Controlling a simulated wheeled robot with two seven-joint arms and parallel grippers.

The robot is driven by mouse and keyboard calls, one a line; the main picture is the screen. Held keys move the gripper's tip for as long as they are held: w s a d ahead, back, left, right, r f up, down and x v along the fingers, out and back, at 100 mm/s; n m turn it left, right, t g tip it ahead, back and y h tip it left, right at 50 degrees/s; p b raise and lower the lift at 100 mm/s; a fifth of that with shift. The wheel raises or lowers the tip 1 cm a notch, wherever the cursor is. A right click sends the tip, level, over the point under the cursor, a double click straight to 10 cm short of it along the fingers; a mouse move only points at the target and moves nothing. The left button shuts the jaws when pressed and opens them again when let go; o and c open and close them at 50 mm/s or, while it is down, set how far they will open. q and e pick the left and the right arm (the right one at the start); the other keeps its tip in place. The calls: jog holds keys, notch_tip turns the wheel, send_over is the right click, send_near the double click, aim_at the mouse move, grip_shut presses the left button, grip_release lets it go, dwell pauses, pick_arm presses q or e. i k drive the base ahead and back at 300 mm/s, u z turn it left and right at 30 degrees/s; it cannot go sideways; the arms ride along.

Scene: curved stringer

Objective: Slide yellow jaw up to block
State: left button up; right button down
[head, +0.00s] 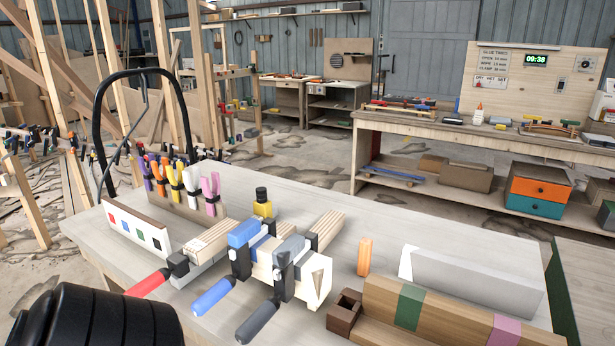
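A small yellow piece with a black top (262,205) stands on the workbench behind the clamps; I cannot tell if it is the yellow jaw. Clamps with a red handle (148,283), a blue handle (213,297) and a grey handle (258,321) lie across pale layered wood strips (325,229). A cream block (316,278) with a dark triangle mark sits at the near right end of the clamps. A small upright orange-brown wooden block (364,256) stands apart to their right. Neither gripper shows; only a black ribbed part of mine is at the lower left.
A white board with coloured squares (139,227) and a rack of coloured spring clamps (183,195) stand at the left. A black hoop (98,120) rises there. A long wooden piece with green and pink bands (440,312) and a grey-white block (473,280) occupy the right. The bench's back middle is clear.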

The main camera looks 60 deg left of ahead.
aim_at(261, 206)
jog(key=u, duration=1.65)
